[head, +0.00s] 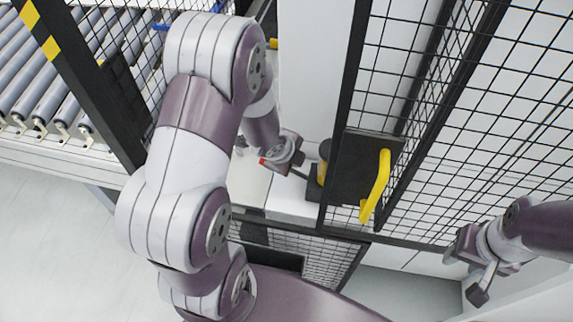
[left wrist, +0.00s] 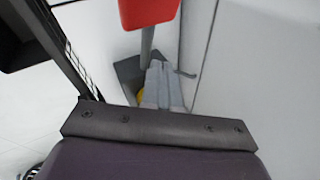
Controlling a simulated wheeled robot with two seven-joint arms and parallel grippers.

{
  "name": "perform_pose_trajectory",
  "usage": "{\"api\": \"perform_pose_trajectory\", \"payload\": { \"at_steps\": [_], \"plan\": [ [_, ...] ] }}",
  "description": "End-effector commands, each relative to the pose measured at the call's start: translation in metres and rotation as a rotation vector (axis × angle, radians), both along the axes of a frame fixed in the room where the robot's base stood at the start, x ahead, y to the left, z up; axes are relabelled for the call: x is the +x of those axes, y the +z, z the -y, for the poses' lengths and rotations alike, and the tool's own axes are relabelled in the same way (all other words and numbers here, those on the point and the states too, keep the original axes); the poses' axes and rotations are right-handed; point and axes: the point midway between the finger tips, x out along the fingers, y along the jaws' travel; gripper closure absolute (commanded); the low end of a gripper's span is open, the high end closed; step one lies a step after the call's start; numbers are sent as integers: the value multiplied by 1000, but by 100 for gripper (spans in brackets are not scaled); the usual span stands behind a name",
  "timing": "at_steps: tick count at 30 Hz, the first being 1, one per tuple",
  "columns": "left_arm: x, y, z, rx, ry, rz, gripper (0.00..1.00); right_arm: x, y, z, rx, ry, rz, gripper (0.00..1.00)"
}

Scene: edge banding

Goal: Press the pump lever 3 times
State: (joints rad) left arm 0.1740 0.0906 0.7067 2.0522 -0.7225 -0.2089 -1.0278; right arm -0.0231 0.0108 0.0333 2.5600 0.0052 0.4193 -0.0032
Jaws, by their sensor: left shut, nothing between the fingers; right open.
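The pump lever's red handle (left wrist: 150,10) shows at the top of the left wrist view, with a grey rod running down from it. In the head view only a small red part of the handle (head: 262,161) shows beside my left wrist. My left gripper (left wrist: 162,85) is shut and empty; its grey fingers are close to the rod, but I cannot tell whether they touch it. In the head view its fingertips are hidden by my wrist. The yellow pump body (head: 323,160) stands just right of my left wrist. My right gripper (head: 480,283) is open and empty at the lower right.
Black mesh fencing (head: 500,110) stands to the right of the pump. A dark plate with a yellow door handle (head: 377,185) is close beside the pump. A roller conveyor (head: 40,80) lies at the upper left. Open floor (head: 60,240) is at the lower left.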

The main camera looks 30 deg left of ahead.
Motion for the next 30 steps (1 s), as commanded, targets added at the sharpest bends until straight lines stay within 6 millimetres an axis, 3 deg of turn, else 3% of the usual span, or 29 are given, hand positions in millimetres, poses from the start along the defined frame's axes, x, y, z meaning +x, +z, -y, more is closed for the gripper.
{"api": "perform_pose_trajectory", "payload": {
  "at_steps": [30],
  "plan": [
    [-1,-7,-4,0,0,0,100,0,-6,0,0,0,0,57]
  ]
}}
